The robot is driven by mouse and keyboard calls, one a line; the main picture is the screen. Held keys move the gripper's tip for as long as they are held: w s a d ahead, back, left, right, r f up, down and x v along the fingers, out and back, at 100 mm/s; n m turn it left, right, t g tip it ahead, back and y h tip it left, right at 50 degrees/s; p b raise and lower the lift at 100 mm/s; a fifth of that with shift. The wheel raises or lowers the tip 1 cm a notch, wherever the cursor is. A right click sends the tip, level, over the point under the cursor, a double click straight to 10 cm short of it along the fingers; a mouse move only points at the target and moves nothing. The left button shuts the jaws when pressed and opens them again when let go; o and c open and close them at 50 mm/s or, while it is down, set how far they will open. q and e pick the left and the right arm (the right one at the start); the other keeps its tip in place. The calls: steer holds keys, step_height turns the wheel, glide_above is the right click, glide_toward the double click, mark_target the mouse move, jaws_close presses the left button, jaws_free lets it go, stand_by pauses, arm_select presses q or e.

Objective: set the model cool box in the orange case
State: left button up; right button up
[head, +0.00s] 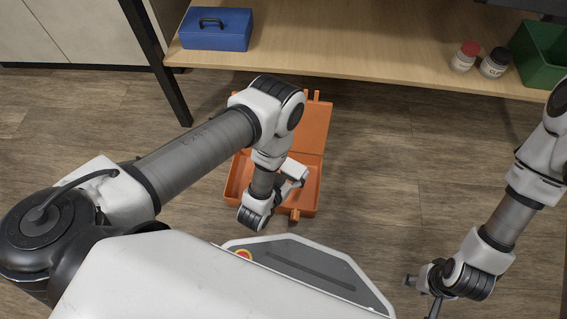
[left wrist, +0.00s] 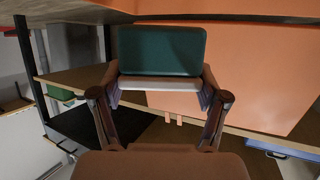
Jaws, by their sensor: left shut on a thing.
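The model cool box shows in the left wrist view as a dark green panel (left wrist: 160,50) with a white band below it. My left gripper (left wrist: 163,97) is shut on it, with one finger at each side. In the head view my left gripper (head: 288,186) is low over the open orange case (head: 232,187), and my arm covers part of the case. The case's raised lid (head: 314,128) also shows large in the left wrist view (left wrist: 245,75). I cannot tell whether the cool box touches the case floor. My right gripper (head: 424,292) appears open and empty at the lower right.
A wooden shelf (head: 350,70) runs behind the case. On it are a blue toolbox (head: 216,30), a red-lidded jar (head: 464,57), a black-lidded jar (head: 494,63) and a green bin (head: 541,55). The floor right of the case is clear.

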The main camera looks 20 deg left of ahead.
mark_target(291, 181)
arm_select(q)
step_height(291, 181, down, 7)
steer(key=b, duration=0.3)
steer(key=shift+r, duration=0.15)
steer(key=shift+f+b, duration=0.35)
steer(key=shift+f, duration=0.2)
steer(key=shift+f, duration=0.1)
steer(key=o, duration=1.2)
steer(key=shift+c, duration=0.2)
